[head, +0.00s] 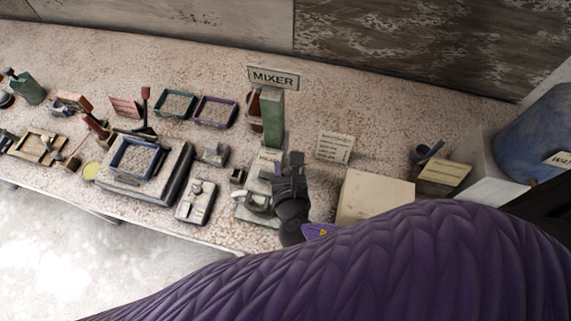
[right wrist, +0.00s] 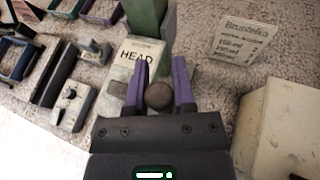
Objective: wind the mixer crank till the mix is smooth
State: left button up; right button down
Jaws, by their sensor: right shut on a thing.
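The mixer stands at the middle of the bench, with a green column (head: 272,120) under a MIXER sign (head: 274,78). In the right wrist view its pale block lettered HEAD (right wrist: 138,62) is just beyond my fingers. My right gripper (head: 284,174) is at the mixer's front right side. In the right wrist view its purple fingers stand either side of a round dark knob (right wrist: 158,96), which I take to be the crank's knob, and are shut on it. The rest of the crank is hidden. I cannot make out any mix. My left gripper is not in view.
A pale box (head: 374,197) stands right of the mixer, with a small written card (head: 335,147) behind it. A blue tub (head: 535,130) is at the far right. Blue-rimmed tray (head: 137,157), green tray (head: 176,104) and purple tray (head: 215,111) lie left.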

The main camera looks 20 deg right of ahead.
jog(key=c, duration=0.7)
grip_release()
jog(key=shift+c, duration=0.2)
jog(key=p+v, duration=0.1)
jog(key=v, duration=0.9)
